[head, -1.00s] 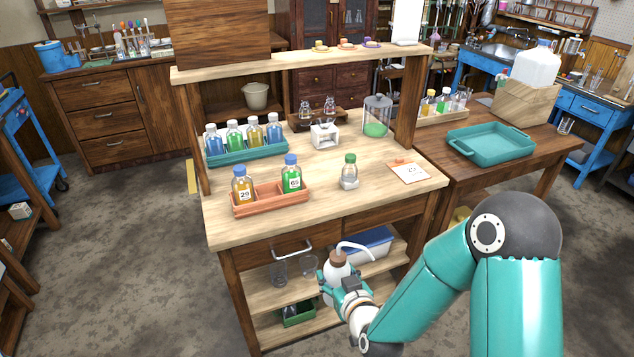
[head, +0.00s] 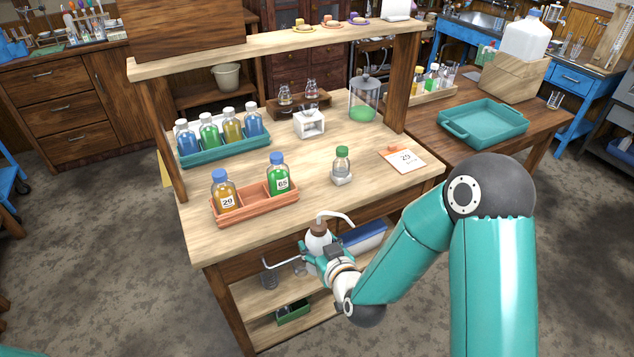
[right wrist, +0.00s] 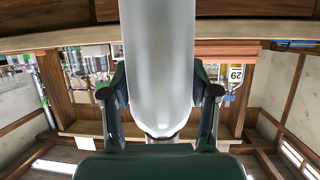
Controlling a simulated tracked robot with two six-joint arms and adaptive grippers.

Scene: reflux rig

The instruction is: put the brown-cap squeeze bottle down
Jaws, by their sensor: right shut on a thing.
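The brown-cap squeeze bottle (head: 318,240) is white with a brown cap and a bent pale spout. It is upright in my right gripper (head: 320,262), just in front of the workbench's front edge, its cap near the height of the bench top. In the right wrist view the bottle's pale body (right wrist: 160,70) stands between the two dark fingers, which are shut on it. The gripper hides the bottle's lower part in the head view. My left gripper is not in view.
The bench top (head: 330,205) is bare along its front.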

